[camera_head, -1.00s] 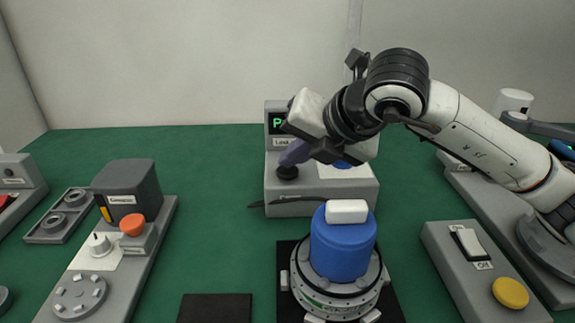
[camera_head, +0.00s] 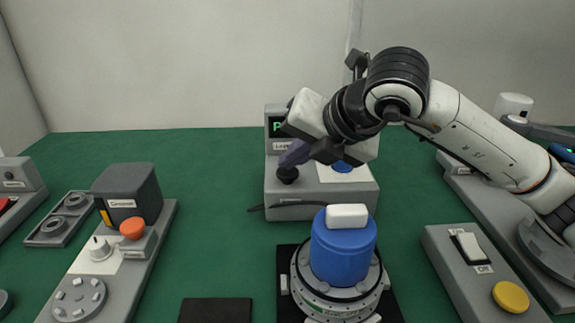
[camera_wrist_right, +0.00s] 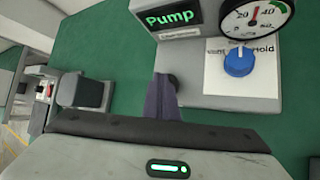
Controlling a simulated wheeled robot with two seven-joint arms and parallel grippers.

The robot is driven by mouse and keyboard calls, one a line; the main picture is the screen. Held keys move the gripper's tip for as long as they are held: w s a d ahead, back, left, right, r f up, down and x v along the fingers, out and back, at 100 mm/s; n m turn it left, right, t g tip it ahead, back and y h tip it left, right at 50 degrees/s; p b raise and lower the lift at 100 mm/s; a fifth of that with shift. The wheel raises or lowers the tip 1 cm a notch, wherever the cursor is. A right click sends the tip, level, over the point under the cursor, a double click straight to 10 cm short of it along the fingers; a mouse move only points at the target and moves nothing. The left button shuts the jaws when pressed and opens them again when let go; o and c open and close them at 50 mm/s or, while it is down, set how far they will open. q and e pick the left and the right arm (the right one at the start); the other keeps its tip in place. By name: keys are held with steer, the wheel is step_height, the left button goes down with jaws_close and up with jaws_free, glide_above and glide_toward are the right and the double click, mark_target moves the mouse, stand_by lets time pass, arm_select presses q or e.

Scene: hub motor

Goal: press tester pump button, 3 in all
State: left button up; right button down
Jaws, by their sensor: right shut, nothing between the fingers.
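The grey tester (camera_head: 322,192) stands at the back middle of the green table, with a green-lit display (camera_head: 276,127) that reads "Pump" in the wrist view (camera_wrist_right: 173,17). Its black pump button (camera_head: 288,176) is at the tester's front left and shows partly behind the fingers in the wrist view (camera_wrist_right: 173,79). My right gripper (camera_head: 291,158) is shut and empty, its purple fingertips just above the button. I cannot tell whether they touch it. A blue dial (camera_wrist_right: 238,62) and a round gauge (camera_wrist_right: 254,16) sit right of the display. My left gripper is not in view.
A blue motor with a white top (camera_head: 342,247) stands in front of the tester. A switch box with a yellow button (camera_head: 510,296) is at right. A grey station with an orange button (camera_head: 132,228) is at left.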

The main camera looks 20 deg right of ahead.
mark_target(292, 174)
steer(key=shift+r+p, duration=0.3)
steer(key=shift+r, duration=0.55)
steer(key=shift+r+p, duration=0.3)
steer(key=shift+r, duration=0.2)
step_height(292, 174, up, 4)
steer(key=shift+r+p, duration=0.1)
steer(key=shift+p, duration=0.95)
stand_by(1.1)
